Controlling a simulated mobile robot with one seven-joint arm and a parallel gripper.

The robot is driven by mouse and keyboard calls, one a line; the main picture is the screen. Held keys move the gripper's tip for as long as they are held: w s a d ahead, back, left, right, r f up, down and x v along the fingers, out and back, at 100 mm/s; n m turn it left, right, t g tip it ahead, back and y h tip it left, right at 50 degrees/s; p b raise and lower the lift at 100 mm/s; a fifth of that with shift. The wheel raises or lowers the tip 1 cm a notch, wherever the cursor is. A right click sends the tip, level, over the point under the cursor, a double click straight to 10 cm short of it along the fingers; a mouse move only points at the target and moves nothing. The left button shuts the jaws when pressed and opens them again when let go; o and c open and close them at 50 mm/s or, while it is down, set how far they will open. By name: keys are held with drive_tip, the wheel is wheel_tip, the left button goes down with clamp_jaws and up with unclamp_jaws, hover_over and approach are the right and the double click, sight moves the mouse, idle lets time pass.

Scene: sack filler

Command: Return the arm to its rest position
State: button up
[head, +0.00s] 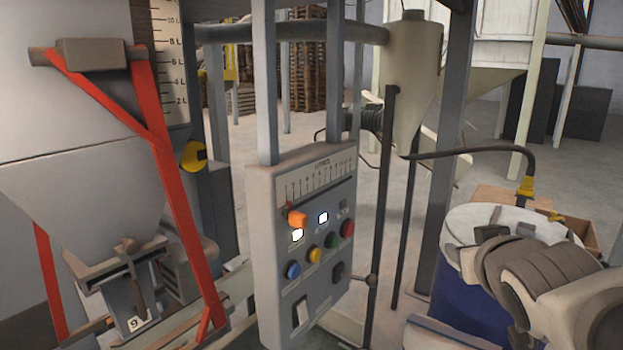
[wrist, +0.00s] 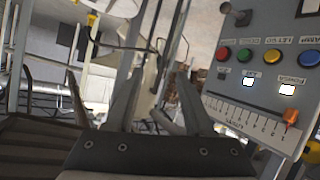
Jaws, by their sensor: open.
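My gripper (wrist: 160,78) shows in the wrist view with its two fingers apart and nothing between them. In the head view my arm reaches in from the lower right. I cannot make out the fingers there. The grey control panel (head: 262,222) stands left of my arm in the head view, apart from it. It has an orange slider pointer (head: 297,217), two lit white indicators, and blue, yellow, green and red buttons. In the wrist view the panel (wrist: 222,84) appears upside down, to the right of the fingers.
A blue drum (head: 470,312) with a pale lid is at the right, partly behind my arm. A hopper (head: 75,190) with red straps stands at the left. A grey post (head: 441,165) and a cone-shaped vessel (head: 412,75) stand behind the panel. Open floor shows behind them.

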drive_tip(key=s+a+f+g+y, duration=0.3)
drive_tip(key=s+a+f+g, duration=0.4)
drive_tip(key=s, duration=0.7)
wheel_tip(320, 180, down, 2)
drive_tip(key=a, duration=0.2)
drive_tip(key=shift+a, duration=0.35)
drive_tip(key=shift+w, duration=0.1)
idle(1.1)
